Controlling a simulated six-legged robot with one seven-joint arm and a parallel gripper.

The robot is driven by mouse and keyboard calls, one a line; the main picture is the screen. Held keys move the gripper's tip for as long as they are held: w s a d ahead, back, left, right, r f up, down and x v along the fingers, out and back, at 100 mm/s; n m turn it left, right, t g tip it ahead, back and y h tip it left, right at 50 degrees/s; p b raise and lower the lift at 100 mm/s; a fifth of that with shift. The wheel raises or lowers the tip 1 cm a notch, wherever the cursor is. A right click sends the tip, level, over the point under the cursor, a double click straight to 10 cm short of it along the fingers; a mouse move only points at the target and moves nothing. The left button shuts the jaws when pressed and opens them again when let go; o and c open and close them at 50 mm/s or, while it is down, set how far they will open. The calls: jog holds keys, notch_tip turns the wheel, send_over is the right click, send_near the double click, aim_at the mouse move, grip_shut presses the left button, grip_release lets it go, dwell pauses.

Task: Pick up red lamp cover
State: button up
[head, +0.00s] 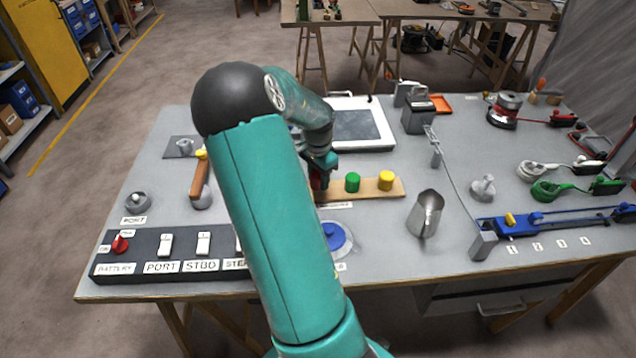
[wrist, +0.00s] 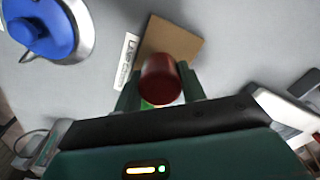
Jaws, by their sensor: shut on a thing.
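The red lamp cover (wrist: 160,80) is between the two fingers of my gripper (wrist: 160,92) in the wrist view, and the gripper is shut on it. In the head view, the red cover (head: 319,177) shows as a dark red patch at my gripper, partly hidden by my arm. It is at the left part of the wooden strip (head: 370,190); I cannot tell whether it still touches the strip. A green lamp cover (head: 352,182) and a yellow lamp cover (head: 386,180) stand on the strip to the right.
A switch panel (head: 135,255) lies at the front left. A blue round knob (head: 333,236) sits in front of the strip. A metal jug (head: 425,213) stands right of it, and a framed panel (head: 362,125) lies behind. Bare tabletop (head: 385,225) shows between strip and jug.

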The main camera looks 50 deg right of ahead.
jog(key=s+a+r, duration=0.3)
jog(key=s+r, duration=0.7)
jog(key=s, duration=0.3)
jog(key=shift+s, duration=0.35)
jog(key=shift+a+r, duration=0.1)
